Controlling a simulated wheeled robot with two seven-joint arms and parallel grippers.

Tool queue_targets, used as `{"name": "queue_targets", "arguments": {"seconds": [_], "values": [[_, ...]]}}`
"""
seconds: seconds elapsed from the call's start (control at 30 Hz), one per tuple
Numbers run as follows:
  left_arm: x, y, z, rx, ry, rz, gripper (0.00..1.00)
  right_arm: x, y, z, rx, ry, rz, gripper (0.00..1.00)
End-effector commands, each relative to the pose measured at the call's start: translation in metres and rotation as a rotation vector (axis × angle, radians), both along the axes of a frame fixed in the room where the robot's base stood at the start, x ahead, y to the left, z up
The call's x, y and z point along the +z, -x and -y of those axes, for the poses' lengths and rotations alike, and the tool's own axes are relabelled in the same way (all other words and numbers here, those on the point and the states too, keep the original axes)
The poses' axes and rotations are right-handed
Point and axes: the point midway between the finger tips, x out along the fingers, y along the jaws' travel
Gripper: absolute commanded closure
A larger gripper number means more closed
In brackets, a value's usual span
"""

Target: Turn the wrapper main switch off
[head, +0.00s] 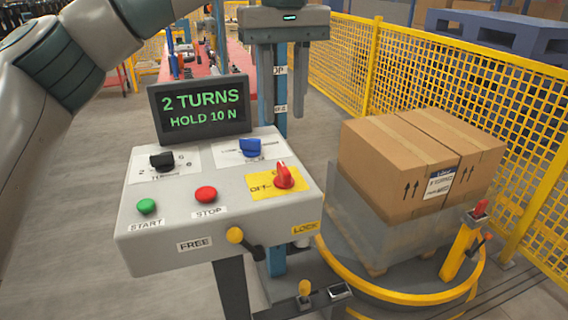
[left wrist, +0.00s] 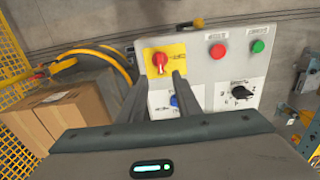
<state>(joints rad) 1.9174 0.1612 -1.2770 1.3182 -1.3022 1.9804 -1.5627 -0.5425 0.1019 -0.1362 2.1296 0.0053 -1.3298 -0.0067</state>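The main switch is a red rotary knob (head: 284,177) on a yellow plate (head: 262,188) at the right of the sloped control panel. "OFF" is readable left of the knob in the head view; its handle points up and slightly left there. The red knob also shows in the left wrist view (left wrist: 159,62). My left gripper (head: 283,118) hangs above and behind the panel, fingers apart and empty. In the left wrist view its fingertips (left wrist: 158,75) appear just below the knob, with no clear contact. My right gripper is not in view.
The panel (head: 170,228) also has a blue knob (head: 250,147), a black knob (head: 161,161), a red STOP button (head: 205,194) and a green START button (head: 147,206). A display (head: 201,108) stands behind. Cartons (head: 415,165) sit on the turntable at right, beside yellow fencing (head: 440,85).

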Motion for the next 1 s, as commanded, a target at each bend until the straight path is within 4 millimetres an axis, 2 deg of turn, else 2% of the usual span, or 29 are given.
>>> {"name": "queue_targets", "arguments": {"seconds": [0.03,0.5,0.73,1.0], "values": [[-0.011,0.000,0.000,-0.001,0.000,-0.002,0.70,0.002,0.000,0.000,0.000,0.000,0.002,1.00],[-0.092,0.001,0.000,-0.001,0.000,-0.002,0.70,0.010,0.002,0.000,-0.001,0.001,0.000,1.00],[-0.114,0.000,0.000,0.000,0.000,0.000,0.70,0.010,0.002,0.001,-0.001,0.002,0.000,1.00],[-0.119,0.000,0.000,0.000,0.001,0.000,0.70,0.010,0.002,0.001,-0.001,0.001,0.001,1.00]]}}
